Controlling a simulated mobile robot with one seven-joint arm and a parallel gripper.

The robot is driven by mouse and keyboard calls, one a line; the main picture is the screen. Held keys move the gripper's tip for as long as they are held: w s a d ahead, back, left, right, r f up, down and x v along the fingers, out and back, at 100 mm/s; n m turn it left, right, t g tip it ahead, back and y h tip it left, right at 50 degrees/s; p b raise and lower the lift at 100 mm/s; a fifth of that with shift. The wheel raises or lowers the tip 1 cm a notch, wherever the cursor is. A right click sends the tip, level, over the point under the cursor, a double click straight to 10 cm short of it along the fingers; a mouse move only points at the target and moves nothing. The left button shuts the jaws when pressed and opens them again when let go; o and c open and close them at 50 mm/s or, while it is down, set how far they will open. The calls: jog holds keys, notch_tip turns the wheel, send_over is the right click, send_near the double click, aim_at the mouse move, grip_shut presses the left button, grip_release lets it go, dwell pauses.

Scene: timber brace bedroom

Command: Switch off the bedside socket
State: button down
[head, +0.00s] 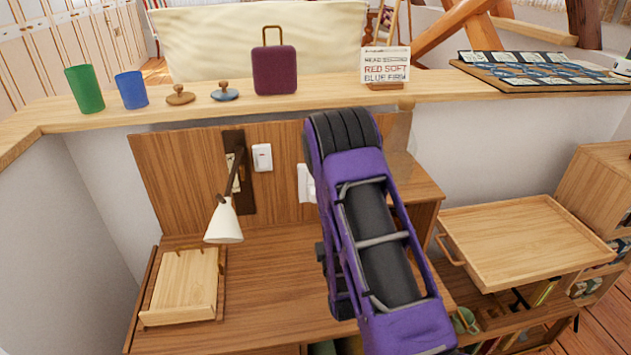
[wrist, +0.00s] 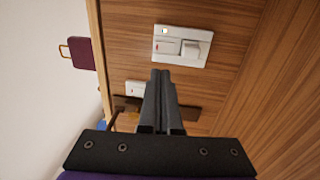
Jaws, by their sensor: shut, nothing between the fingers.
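The bedside socket (wrist: 182,58) is a white double-width plate on the wood back panel in the wrist view. It has a rocker with a small red mark on its left part, a raised white block on its right part and a tiny indicator near one corner. In the head view the socket (head: 302,184) is partly hidden behind my arm. My gripper (wrist: 161,74) is shut and empty, its fingertips just below the plate in the wrist view. I cannot tell whether they touch anything. My arm hides the fingertips in the head view.
A separate white wall switch (head: 262,157) is beside a lamp with a white shade (head: 224,222). A wooden stand (head: 185,283) is on the desk. The ledge (head: 330,101) above holds cups, stamps, a maroon case (head: 274,70) and a sign (head: 385,65). A wooden tray (head: 525,236) is right.

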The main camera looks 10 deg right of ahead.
jog(key=w, duration=0.4)
jog(key=w+r, duration=0.1)
jog(key=w, duration=0.8)
jog(key=shift+w+r, duration=0.35)
